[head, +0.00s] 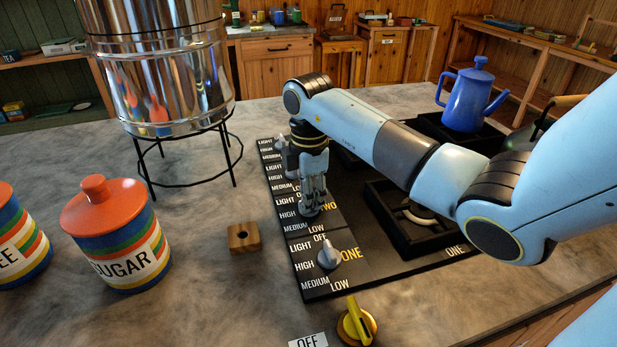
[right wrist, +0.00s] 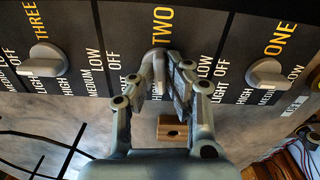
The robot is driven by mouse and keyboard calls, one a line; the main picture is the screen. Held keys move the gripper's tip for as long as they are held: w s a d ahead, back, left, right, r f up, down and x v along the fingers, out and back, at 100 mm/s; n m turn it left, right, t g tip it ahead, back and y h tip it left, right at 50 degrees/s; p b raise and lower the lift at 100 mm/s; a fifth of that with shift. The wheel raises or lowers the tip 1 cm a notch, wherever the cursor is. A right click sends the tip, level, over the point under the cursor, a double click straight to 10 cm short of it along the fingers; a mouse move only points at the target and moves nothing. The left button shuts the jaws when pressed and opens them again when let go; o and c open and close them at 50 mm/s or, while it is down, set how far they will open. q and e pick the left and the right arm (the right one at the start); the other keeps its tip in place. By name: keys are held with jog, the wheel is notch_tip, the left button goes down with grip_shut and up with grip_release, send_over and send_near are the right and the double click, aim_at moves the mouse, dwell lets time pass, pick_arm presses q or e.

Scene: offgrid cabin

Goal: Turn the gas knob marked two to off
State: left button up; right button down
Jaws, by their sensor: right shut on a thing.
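The gas knob marked two (right wrist: 158,62) is a grey knob below the yellow word TWO on the black stove panel (head: 315,287). My right gripper (right wrist: 166,72) is shut on this knob, with its fingers on either side. In the head view my right gripper (head: 311,207) points down at the TWO section and hides most of the knob. Which mark the knob points at cannot be told. The knob marked one (head: 329,254) is nearer in the head view, and the knob marked three (right wrist: 45,60) is left in the wrist view. My left gripper is not in view.
A wooden block with a hole (head: 243,237) lies left of the panel. A yellow valve handle (head: 356,322) is at the front, by an OFF label. A sugar canister (head: 115,240) and a metal urn on a stand (head: 165,75) stand left. A blue kettle (head: 468,95) is at the back right.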

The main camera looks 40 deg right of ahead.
jog(key=shift+r+m+p, duration=0.1)
jog(key=shift+m+p, duration=0.5)
jog(key=shift+m, duration=0.2)
jog(key=shift+m+p, duration=0.4)
jog(key=shift+m, duration=0.6)
jog(key=shift+m+p, duration=0.75)
jog(key=shift+m, duration=0.95)
